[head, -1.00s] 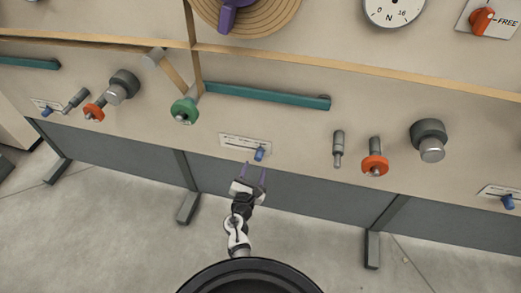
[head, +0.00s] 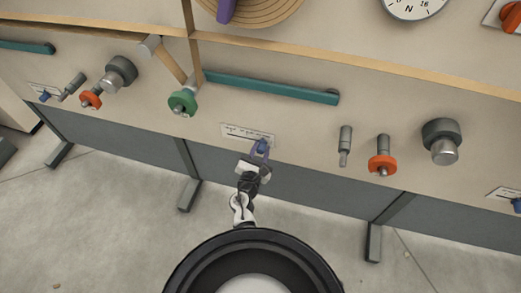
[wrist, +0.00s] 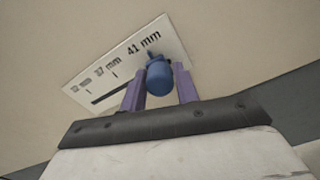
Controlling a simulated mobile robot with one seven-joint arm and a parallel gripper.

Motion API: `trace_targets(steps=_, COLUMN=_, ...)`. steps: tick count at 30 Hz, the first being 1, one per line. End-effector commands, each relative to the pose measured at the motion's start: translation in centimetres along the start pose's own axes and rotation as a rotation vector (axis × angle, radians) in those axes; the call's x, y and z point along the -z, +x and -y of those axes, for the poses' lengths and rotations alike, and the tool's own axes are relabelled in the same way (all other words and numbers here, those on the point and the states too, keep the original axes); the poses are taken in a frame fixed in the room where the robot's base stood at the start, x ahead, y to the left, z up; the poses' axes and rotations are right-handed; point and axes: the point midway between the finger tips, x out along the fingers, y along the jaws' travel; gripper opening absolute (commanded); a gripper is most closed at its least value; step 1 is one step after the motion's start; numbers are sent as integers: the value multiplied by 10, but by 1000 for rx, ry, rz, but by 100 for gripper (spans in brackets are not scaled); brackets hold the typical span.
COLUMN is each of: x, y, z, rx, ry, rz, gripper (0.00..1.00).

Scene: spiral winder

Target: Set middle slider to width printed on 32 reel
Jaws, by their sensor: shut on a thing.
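The middle slider's white scale plate (head: 235,131) is on the beige panel. In the wrist view, the plate (wrist: 148,30) reads 41 mm at its right end and 37 mm in the middle. The left label is blurred. The slider's blue knob (wrist: 159,78) stands near the 41 mm end, with the dark slot showing to its left. My gripper (head: 261,149) is at the knob. Its purple fingers (wrist: 159,84) are on both sides of the knob, shut on it. I can make out no reel marked 32.
A teal bar (head: 272,88) runs above the plate. A green knob (head: 183,102) is to the left; an orange knob (head: 382,165) and a dark cylinder (head: 442,140) are to the right. Other blue-knob sliders are at far left (head: 45,95) and far right.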

Motion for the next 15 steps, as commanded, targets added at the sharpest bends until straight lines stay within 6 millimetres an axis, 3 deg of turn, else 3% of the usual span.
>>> trace_targets(steps=1, x=0, y=0, z=0, rx=0, ry=1, rz=0, gripper=16)
trace_targets(steps=5, x=0, y=0, z=0, rx=0, ry=1, rz=0, gripper=0)
trace_targets(steps=11, x=1, y=1, z=-5, rx=-1, ry=3, rz=0, gripper=0)
trace_targets(steps=15, x=10, y=1, z=-33, rx=-5, ry=8, rz=0, gripper=0)
